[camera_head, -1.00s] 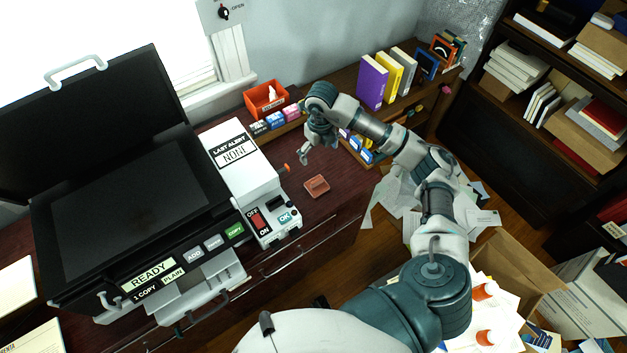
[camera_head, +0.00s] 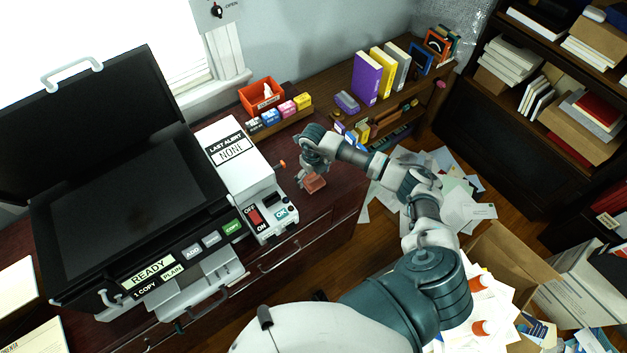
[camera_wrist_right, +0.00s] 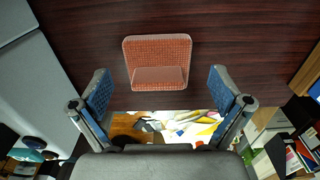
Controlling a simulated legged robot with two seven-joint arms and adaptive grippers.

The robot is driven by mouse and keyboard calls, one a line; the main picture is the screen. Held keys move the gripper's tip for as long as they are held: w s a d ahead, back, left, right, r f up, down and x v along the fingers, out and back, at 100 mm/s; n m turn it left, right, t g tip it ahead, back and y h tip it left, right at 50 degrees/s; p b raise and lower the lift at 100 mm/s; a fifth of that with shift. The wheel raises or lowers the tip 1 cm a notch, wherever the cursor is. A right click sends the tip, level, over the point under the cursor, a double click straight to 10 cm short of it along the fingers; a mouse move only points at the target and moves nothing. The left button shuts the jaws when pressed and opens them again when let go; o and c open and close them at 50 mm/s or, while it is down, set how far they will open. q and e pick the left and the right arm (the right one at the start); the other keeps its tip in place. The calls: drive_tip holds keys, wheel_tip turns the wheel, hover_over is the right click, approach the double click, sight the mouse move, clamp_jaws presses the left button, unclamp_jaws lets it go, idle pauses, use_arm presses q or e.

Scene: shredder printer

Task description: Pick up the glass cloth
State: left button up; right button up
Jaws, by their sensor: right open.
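The glass cloth is a small folded orange-red cloth (camera_head: 315,184) on the dark wooden desk, to the right of the printer's control panel. In the right wrist view the cloth (camera_wrist_right: 157,62) lies flat near the desk's front edge, just beyond and between my fingertips. My right gripper (camera_head: 306,180) is over the cloth and partly covers it in the head view. In the wrist view my right gripper (camera_wrist_right: 160,90) is open, its blue-padded fingers wide apart with nothing between them. My left gripper is not in view.
The printer (camera_head: 130,215) with its lid up stands left of the cloth, its white control unit (camera_head: 235,160) close by. An orange bin (camera_head: 262,95) and small coloured boxes (camera_head: 285,110) sit behind. Papers (camera_head: 450,190) litter the floor at right.

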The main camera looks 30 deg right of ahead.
drive_tip(key=shift+f, duration=0.65)
drive_tip(key=shift+a+r, duration=0.1)
drive_tip(key=c, duration=1.1)
drive_tip(key=shift+r, duration=0.1)
wheel_tip(320, 180, up, 10)
drive_tip(key=shift+f, duration=0.1)
